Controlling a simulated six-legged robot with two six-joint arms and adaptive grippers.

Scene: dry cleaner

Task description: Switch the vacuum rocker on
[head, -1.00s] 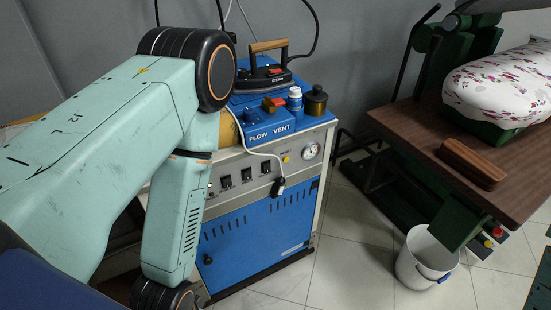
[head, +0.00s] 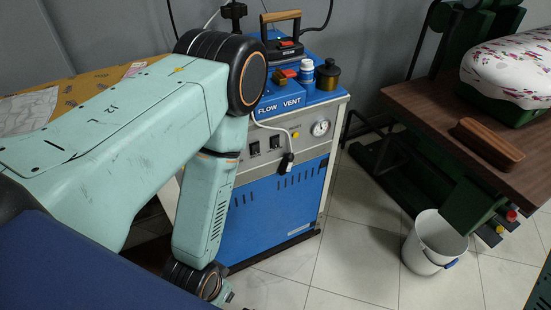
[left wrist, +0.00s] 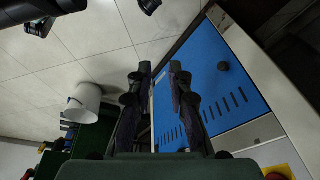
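The vacuum rocker is not readable by label. Two small black rocker switches, one left (head: 254,148) and one right (head: 275,142), show on the pale front panel (head: 310,146) of the blue ironing station (head: 272,215). My left arm hides the panel further left. Whether either switch is on is too small to tell. My left gripper (left wrist: 158,92) shows in the left wrist view with its fingers apart and nothing between them. It is in front of the station's slotted blue lower door (left wrist: 205,75). My right gripper is not seen.
An iron (head: 284,46), a white bottle (head: 306,70) and a brass-coloured pot (head: 328,75) stand on top. A white bucket (head: 433,245) and a brown pressing table (head: 440,112) stand right. Floor between is clear.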

